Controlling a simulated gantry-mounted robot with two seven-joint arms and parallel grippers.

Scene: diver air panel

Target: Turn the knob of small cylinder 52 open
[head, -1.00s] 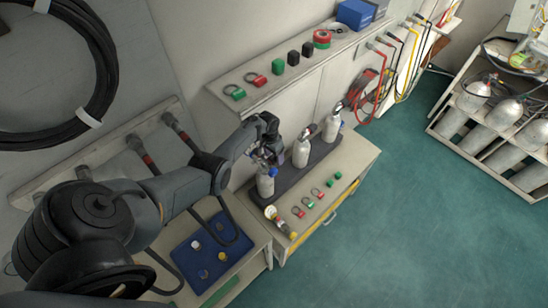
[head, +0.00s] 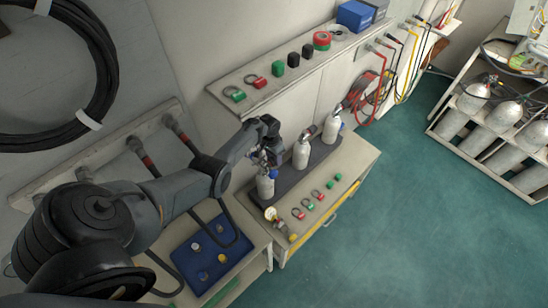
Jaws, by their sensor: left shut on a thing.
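Three small pale cylinders stand upright in a row on a dark base (head: 291,186) on the cabinet top. My left gripper (head: 268,160) is at the top of the nearest cylinder (head: 265,187), shut around its valve area; the fingers hide the knob, and a bit of blue shows beside them. The middle cylinder (head: 301,154) and the far cylinder (head: 331,128) stand free of the gripper. The cylinder numbers are too small to read, so I cannot tell which is 52. My right gripper is not in view.
Red and green tags (head: 298,214) and a gauge (head: 271,214) lie in front of the base. A shelf (head: 283,84) with tags and blocks runs above. A blue tray (head: 205,262) sits at lower left. Large cylinders (head: 503,115) stand in a rack at right; the green floor is clear.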

